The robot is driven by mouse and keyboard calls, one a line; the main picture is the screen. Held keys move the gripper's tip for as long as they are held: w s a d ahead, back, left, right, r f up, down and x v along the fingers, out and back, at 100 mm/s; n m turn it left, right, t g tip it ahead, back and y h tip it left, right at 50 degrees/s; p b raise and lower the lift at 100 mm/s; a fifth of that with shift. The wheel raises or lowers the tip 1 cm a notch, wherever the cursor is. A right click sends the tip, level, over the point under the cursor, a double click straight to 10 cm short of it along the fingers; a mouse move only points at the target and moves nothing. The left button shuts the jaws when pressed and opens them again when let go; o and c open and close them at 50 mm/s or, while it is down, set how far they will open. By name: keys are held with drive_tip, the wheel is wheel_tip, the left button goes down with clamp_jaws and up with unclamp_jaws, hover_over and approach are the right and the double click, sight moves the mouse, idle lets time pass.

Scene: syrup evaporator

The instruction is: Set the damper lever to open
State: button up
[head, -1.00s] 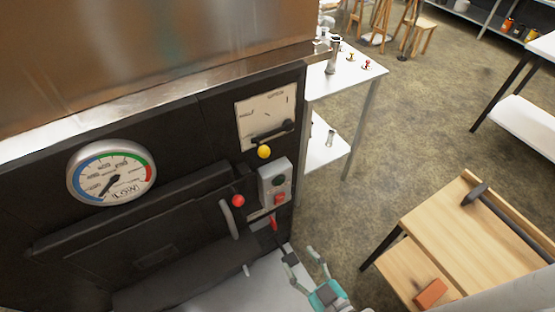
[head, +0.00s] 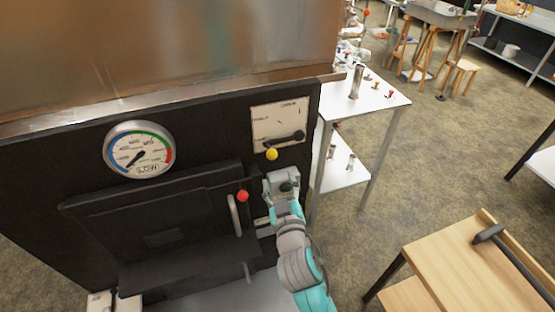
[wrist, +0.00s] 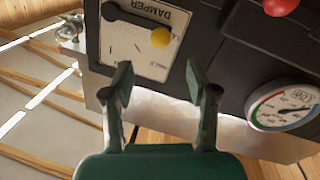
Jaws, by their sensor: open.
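The damper plate (head: 279,122) is a white plate on the black front of the evaporator, at the upper right. Its black damper lever (head: 286,139) runs from a pivot at the right down to the left and ends in a yellow knob (head: 271,154). In the wrist view the plate (wrist: 121,50), lever (wrist: 132,24) and yellow knob (wrist: 160,37) show upside down. My gripper (wrist: 158,78) is open and empty, with the knob ahead of the gap between its fingers and apart from them. In the head view my gripper (head: 283,186) is just below the knob.
A red knob (head: 243,196) and a door handle (head: 234,215) are left of my gripper. A round gauge (head: 140,149) is further left. A white table (head: 370,104) stands right.

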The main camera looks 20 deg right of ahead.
sight(273, 159)
drive_tip(key=w, duration=0.3)
drive_tip(key=w+d, duration=0.1)
drive_tip(key=w, duration=0.6)
drive_tip(key=shift+w+d, duration=0.35)
drive_tip(key=shift+w, duration=0.05)
clamp_jaws()
